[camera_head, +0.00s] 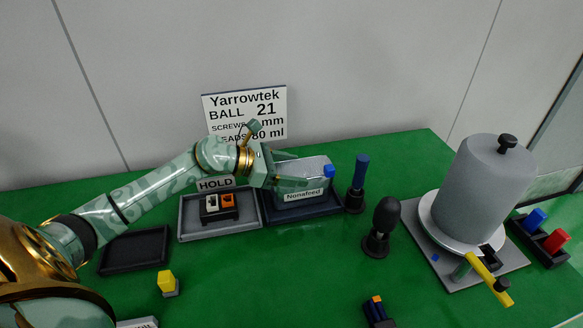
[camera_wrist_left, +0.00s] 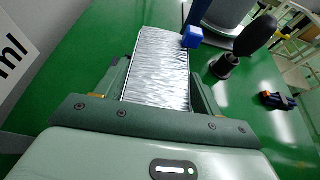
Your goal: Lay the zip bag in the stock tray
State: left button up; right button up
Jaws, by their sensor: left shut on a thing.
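My left gripper (camera_head: 303,178) is shut on the zip bag, a silvery bag (camera_wrist_left: 160,65) with a blue piece (camera_wrist_left: 192,37) at its far corner. In the head view the bag (camera_head: 316,165) carries a white label reading "Nonafeed". It is held above or in a dark navy tray (camera_head: 320,211); I cannot tell whether it touches the tray floor. No readable sign marks a stock tray. My right gripper is not in view.
A grey tray (camera_head: 188,233) under a HOLD sign holds a black block with white and orange parts (camera_head: 218,206). An empty black tray (camera_head: 135,248) lies left. A blue-handled tool (camera_head: 359,172) and a black bulb-shaped tool (camera_head: 383,222) stand close right. A large grey cylinder (camera_head: 478,185) stands farther right.

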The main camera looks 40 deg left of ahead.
pick_arm(q)
jog(key=shift+f, duration=0.15)
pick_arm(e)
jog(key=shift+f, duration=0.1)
pick_arm(q)
jog(key=o, duration=1.3)
jog(key=shift+o, duration=0.2)
jog(key=shift+s, duration=0.1)
jog(key=p+v, duration=0.4)
jog(key=v, duration=1.2)
jog(key=shift+r, duration=0.2)
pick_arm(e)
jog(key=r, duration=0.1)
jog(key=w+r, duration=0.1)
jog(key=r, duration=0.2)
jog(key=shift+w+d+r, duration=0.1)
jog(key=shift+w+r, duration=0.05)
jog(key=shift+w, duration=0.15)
pick_arm(q)
jog(key=shift+f, duration=0.1)
jog(key=b+x, duration=0.4)
jog(key=x, duration=1.2)
jog(key=shift+r, duration=0.4)
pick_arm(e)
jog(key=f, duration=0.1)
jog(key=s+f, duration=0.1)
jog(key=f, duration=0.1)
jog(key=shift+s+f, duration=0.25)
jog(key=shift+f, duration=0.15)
